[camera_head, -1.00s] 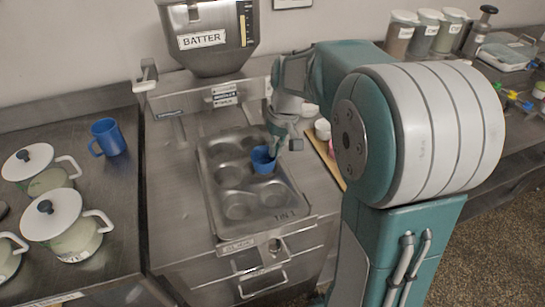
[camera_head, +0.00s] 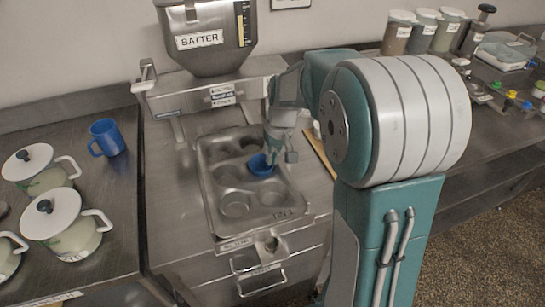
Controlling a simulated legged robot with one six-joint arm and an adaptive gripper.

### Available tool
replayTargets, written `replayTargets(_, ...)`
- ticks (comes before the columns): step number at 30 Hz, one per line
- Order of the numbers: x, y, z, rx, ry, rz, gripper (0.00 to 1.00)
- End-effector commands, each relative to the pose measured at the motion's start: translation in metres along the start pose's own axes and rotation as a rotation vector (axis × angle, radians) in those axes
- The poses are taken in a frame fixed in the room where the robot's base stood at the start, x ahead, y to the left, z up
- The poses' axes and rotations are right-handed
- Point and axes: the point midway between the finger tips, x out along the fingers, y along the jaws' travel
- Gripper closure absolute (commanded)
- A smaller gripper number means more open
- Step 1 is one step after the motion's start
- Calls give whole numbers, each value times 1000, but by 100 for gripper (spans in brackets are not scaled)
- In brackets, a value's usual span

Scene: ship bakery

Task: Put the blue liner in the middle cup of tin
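The blue liner (camera_head: 261,168) sits in the right-hand cup of the middle row of the metal tin (camera_head: 209,205). It looks upright, with its open side up. My gripper (camera_head: 281,158) is just above and right of the liner. Its fingers look spread apart, one at the liner's right rim and the other to the right of it. Whether the near finger still touches the rim is hard to tell. The tin's other visible cups look empty. My gripper partly hides the right side of the tin's middle and back rows.
The batter dispenser (camera_head: 208,42) hangs behind the tin. A blue mug (camera_head: 107,138) and lidded pots (camera_head: 66,225) stand on the left counter. A wooden board (camera_head: 322,152) lies right of the tin, partly behind my arm. Jars (camera_head: 398,33) stand at the back right.

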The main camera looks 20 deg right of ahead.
Motion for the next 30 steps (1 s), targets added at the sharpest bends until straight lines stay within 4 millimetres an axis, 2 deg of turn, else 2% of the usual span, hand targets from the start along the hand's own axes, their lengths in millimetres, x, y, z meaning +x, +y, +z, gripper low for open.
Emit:
replayTargets(1,11,1,6,3,-30,-2,59)
replayTargets(17,6,0,5,2,-22,-2,57)
replayTargets(20,-3,-1,4,2,-19,-2,57)
replayTargets(23,-21,-1,3,2,-15,-1,57)
replayTargets(30,-73,0,2,2,-14,-1,57)
